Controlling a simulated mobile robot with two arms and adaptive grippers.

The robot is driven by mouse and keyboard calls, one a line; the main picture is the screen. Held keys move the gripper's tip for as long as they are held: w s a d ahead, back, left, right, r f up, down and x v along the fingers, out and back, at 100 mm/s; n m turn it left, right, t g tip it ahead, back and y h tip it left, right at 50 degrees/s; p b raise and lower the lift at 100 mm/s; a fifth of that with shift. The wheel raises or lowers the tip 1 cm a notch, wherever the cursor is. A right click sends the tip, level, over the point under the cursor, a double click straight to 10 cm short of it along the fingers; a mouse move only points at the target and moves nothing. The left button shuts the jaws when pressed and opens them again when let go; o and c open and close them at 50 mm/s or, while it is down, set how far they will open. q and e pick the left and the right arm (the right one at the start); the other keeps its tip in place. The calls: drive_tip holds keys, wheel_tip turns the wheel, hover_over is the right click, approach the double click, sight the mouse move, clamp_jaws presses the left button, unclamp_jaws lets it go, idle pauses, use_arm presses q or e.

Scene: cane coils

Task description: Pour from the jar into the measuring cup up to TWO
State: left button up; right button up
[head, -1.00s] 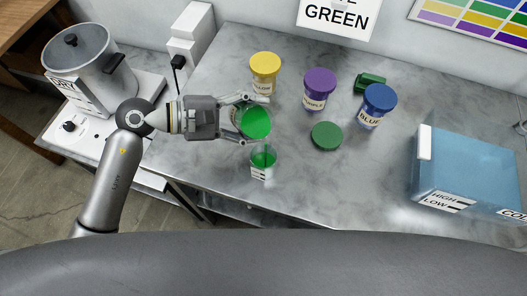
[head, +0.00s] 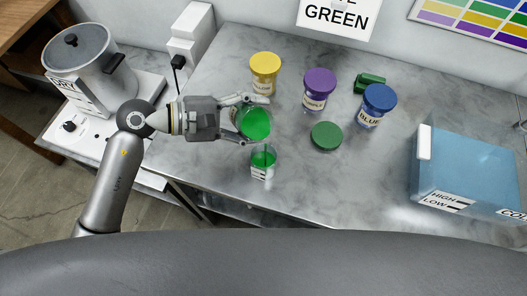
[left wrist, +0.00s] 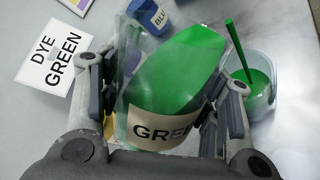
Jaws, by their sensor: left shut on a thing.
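The clear jar of green dye (head: 256,124) is held by my left gripper (head: 252,119), whose fingers are shut around its sides. In the left wrist view the cup (left wrist: 262,108) is at the right with green inside. The cup's marks are too small to read against the level. My right gripper is not in view.
The green lid (head: 326,136) lies on the table (head: 330,190). Yellow (head: 265,75), purple (head: 319,90) and blue (head: 377,108) jars stand behind, with a green block (head: 369,83). A blue bin (head: 465,165) is at right and a steel pot (head: 85,60) at left.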

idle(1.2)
